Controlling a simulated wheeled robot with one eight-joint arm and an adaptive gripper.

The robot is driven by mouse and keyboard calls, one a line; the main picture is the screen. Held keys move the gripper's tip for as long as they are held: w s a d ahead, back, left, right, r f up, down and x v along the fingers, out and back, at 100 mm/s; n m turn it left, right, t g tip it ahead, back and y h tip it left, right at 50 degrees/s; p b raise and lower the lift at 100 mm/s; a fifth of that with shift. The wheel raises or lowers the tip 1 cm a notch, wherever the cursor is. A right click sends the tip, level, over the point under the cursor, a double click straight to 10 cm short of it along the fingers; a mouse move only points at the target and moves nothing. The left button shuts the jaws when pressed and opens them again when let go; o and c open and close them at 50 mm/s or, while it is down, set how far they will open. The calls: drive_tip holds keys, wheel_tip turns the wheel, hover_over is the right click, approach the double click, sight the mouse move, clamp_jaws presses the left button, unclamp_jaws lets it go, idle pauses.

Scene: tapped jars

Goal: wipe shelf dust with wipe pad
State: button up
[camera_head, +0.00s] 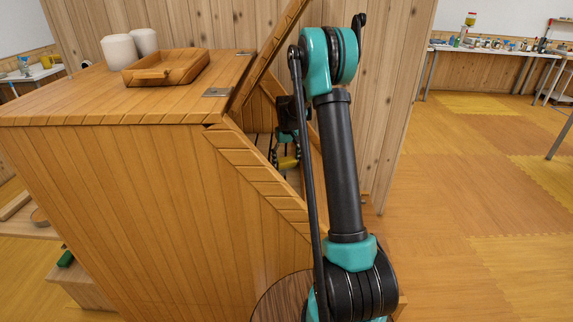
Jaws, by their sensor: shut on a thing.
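My gripper (285,158) is inside the wooden cabinet, seen through its slanted opening and partly hidden behind my arm. It points down and is shut on a small yellow thing, which I take to be the wipe pad (288,162). The shelf inside the cabinet shows only as a narrow strip near the gripper. I cannot tell whether the pad touches the shelf. No dust can be made out from here.
The cabinet (200,200) has a plank top with a wooden tray (170,68) and two white jars (120,51). A raised wooden panel (268,55) leans up beside the opening. Floor at right is clear, with a long cluttered table (490,50) behind.

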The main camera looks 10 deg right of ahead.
sight(286, 173)
drive_tip(key=shift+w, duration=0.35)
drive_tip(key=shift+s+a, duration=0.25)
drive_tip(key=shift+s, duration=1.05)
drive_tip(key=shift+s+a, duration=0.2)
drive_tip(key=shift+s, duration=1.1)
drive_tip(key=shift+s, duration=0.15)
drive_tip(key=shift+s+a, duration=0.25)
drive_tip(key=shift+s, duration=0.95)
drive_tip(key=shift+s+a, duration=0.25)
drive_tip(key=shift+s, duration=0.95)
drive_tip(key=shift+s, duration=0.1)
drive_tip(key=shift+s+a, duration=0.2)
drive_tip(key=shift+s, duration=0.65)
drive_tip(key=shift+s+a, duration=0.15)
drive_tip(key=shift+s, duration=0.65)
drive_tip(key=shift+s+a, duration=0.2)
drive_tip(key=shift+s, duration=0.65)
